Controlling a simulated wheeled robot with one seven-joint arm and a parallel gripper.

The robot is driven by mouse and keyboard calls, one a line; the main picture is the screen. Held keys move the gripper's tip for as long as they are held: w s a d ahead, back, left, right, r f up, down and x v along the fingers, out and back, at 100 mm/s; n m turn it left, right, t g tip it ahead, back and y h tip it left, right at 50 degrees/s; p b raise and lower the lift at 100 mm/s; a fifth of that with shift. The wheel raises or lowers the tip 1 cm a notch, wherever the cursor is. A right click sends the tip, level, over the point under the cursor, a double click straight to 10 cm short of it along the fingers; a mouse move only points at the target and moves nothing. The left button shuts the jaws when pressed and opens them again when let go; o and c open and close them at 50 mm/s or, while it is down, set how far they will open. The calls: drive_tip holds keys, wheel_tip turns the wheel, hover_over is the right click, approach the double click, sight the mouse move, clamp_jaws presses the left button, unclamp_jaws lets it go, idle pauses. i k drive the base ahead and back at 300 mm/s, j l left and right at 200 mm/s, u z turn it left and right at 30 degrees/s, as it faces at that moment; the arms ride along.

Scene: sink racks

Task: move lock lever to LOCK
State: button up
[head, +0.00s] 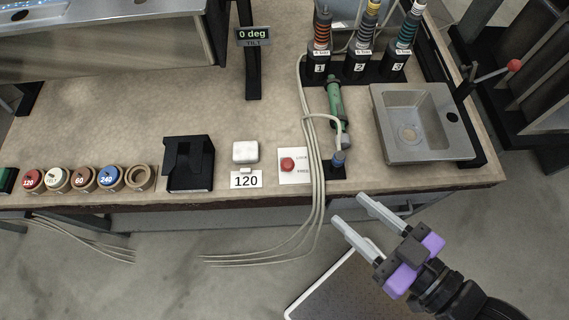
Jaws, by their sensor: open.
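A white plate (302,174) with a round red knob (287,164) lies near the front edge of the worktop. Its two small words are too blurred to read surely. A grey rod lever with a red ball (514,65) sticks out to the right at the right edge of the worktop, past the basin. I cannot tell for sure which of the two is the lock lever. My gripper (348,209) is open and empty in front of the worktop edge. It is to the lower right of the plate and far from the red ball.
Several pale hoses (319,190) run over the front edge beside the plate. A grey basin (389,108) is at right. A white block (245,152) stands left of the plate.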

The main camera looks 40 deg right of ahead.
sight(287, 165)
drive_tip(key=k+j+u, duration=0.25)
drive_tip(key=k, duration=0.2)
drive_tip(key=k+j+u, duration=0.25)
drive_tip(key=k, duration=0.2)
drive_tip(key=l, duration=0.1)
